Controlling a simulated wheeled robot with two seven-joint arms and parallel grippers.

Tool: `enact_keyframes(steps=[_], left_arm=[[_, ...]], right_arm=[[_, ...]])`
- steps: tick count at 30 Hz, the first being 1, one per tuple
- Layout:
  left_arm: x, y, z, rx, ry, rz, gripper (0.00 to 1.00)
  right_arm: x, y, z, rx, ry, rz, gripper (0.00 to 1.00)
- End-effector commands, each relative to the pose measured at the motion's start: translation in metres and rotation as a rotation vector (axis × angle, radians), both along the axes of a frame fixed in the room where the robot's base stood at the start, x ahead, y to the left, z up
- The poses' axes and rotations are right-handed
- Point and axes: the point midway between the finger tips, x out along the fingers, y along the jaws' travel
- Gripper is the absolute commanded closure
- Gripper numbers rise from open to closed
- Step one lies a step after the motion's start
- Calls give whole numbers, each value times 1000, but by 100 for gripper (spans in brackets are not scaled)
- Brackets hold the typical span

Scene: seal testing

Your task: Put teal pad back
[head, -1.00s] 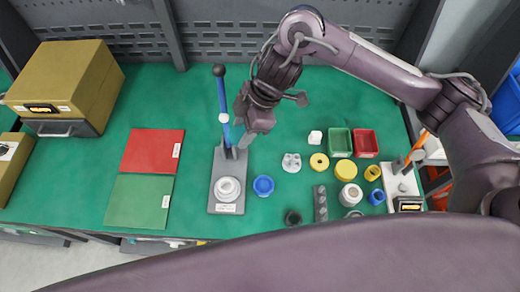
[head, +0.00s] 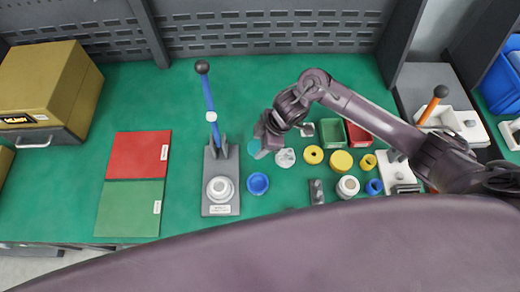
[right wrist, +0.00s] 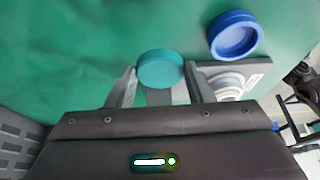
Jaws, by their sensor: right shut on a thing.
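The teal pad (head: 254,146) is a small round disc. In the right wrist view the pad (right wrist: 160,70) sits between the fingertips of my right gripper (right wrist: 160,85), which is shut on it. In the head view my right gripper (head: 262,146) holds it to the right of the lever press (head: 220,160), above and close to the blue dish (head: 258,183). A light grey round holder with several wells (head: 285,158) is just right of the gripper. Whether the pad touches the table is unclear. My left gripper is not in view.
Yellow rings and discs (head: 341,161), a green tray (head: 332,131) and a red tray (head: 359,133) stand to the right, partly behind my arm. Red (head: 141,150) and green (head: 130,208) mats lie left of the press. The table behind the press is mostly clear.

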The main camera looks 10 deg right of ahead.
Motion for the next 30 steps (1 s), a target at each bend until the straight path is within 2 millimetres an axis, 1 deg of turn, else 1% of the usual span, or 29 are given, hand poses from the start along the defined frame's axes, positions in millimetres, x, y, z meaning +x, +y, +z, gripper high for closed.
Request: enact_keyframes(steps=[1, 4, 9, 12, 18, 24, 25, 30], left_arm=[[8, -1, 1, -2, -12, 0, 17], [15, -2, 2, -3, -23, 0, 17], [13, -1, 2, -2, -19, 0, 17], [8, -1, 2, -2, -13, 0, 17], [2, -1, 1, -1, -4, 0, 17], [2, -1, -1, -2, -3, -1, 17], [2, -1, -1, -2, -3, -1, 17], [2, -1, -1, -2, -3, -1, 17]], right_arm=[[0, 0, -3, 1, 0, -1, 79], [0, 0, -11, 1, 0, -1, 79], [0, 1, -37, 2, 3, -1, 79], [0, 0, -47, 0, 0, 0, 79], [0, 0, -49, 1, -1, 1, 79], [0, 0, -53, 1, -1, 1, 79], [0, 0, -52, 1, -1, 1, 52], [0, 0, -52, 1, -1, 1, 31]])
